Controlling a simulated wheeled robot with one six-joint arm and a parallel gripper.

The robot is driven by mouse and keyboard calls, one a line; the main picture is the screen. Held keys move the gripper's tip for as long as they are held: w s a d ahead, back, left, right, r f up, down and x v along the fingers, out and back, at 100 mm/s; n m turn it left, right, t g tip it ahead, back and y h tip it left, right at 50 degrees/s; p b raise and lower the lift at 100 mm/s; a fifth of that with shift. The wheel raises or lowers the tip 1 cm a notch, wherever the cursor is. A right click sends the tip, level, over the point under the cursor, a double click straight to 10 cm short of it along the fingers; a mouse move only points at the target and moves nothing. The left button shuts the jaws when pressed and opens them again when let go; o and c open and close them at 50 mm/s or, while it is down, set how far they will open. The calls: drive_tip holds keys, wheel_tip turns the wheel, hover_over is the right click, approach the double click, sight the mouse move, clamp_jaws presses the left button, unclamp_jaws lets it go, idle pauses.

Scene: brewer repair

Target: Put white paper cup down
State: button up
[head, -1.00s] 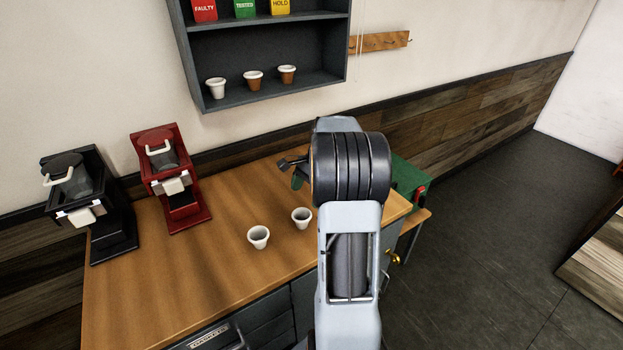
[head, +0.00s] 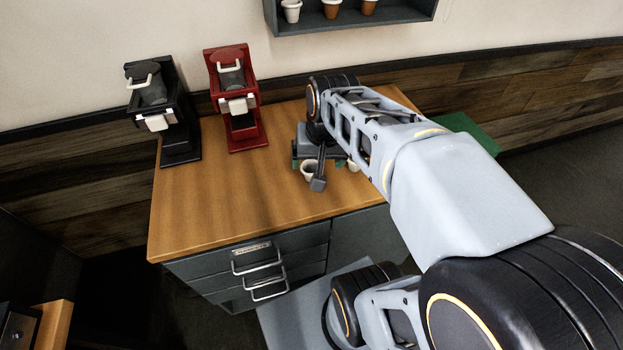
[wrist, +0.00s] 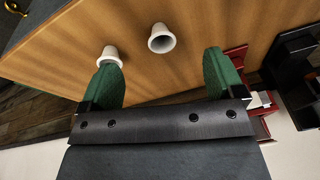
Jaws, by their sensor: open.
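Two white paper cups stand on the wooden counter (head: 230,205). In the head view one cup (head: 307,172) shows beside my gripper, and the other (head: 353,166) is partly hidden by my arm. My gripper (head: 318,166) is over the counter near both. In the wrist view my gripper (wrist: 162,62) is open, with green pads apart and nothing between them. One cup (wrist: 161,39) is just beyond the gap between the fingertips. The other cup (wrist: 110,54) is beyond the left fingertip, which overlaps it; I cannot tell whether they touch.
A black brewer (head: 178,135) and a red brewer (head: 240,125) stand at the counter's left rear. Drawers (head: 255,265) are under the counter. The front left of the counter is clear.

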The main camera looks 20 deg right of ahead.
drive_tip(key=s+a+n, duration=0.1)
drive_tip(key=s+a+f+n+t, duration=0.1)
drive_tip(key=s+a+f+n, duration=0.1)
drive_tip(key=s+n, duration=0.1)
drive_tip(key=shift+a+t, duration=0.3)
idle(1.1)
